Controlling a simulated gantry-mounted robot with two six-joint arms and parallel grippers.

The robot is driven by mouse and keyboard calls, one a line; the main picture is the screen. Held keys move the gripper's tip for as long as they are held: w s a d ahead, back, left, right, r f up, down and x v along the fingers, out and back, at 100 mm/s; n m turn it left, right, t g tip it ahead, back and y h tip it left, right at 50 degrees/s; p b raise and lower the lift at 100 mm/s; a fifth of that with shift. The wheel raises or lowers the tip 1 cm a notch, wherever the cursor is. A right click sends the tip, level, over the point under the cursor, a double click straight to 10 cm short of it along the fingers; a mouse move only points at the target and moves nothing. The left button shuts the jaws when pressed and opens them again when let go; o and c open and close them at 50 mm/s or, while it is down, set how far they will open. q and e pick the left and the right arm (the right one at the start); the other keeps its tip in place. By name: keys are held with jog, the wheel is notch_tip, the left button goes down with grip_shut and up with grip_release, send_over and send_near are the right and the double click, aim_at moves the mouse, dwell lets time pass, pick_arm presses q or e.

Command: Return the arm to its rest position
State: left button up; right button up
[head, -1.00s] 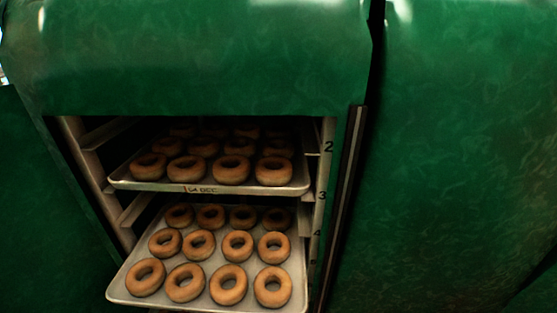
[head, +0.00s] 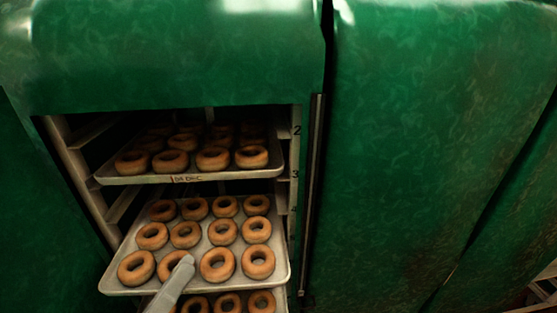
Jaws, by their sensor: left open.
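A grey finger of my left gripper (head: 178,278) shows at the lower edge of the head view. It lies in front of the middle tray of doughnuts (head: 200,245) and covers part of one front doughnut. The gripper is open, and nothing shows in it. I cannot tell whether it touches the tray. Most of the gripper and its arm are cut off by the frame edge. My right gripper is out of view.
A green cabinet (head: 165,60) holds an upper tray (head: 230,174) of doughnuts with a written label. More doughnuts (head: 228,304) show below the middle tray. Side rails carry numbers. A closed green panel (head: 420,130) stands at the right.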

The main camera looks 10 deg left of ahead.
pick_arm(q)
jog(key=s+d+r+m+t+h, duration=0.1)
jog(key=d+r+m, duration=0.15)
jog(key=r, duration=0.55)
jog(key=d+r+m+t+h, duration=0.15)
jog(key=r+m, duration=0.25)
jog(key=r, duration=0.4)
jog(key=s+a+r+t+y+p, duration=0.15)
jog(key=a+r+t+y, duration=0.3)
jog(key=r+y, duration=0.55)
notch_tip(320, 180, up, 24)
jog(key=p, duration=2.5)
jog(key=shift+w+a+g+p, duration=0.3)
jog(key=shift+a+p, duration=0.05)
jog(key=shift+p, duration=0.05)
jog(key=shift+n, duration=0.25)
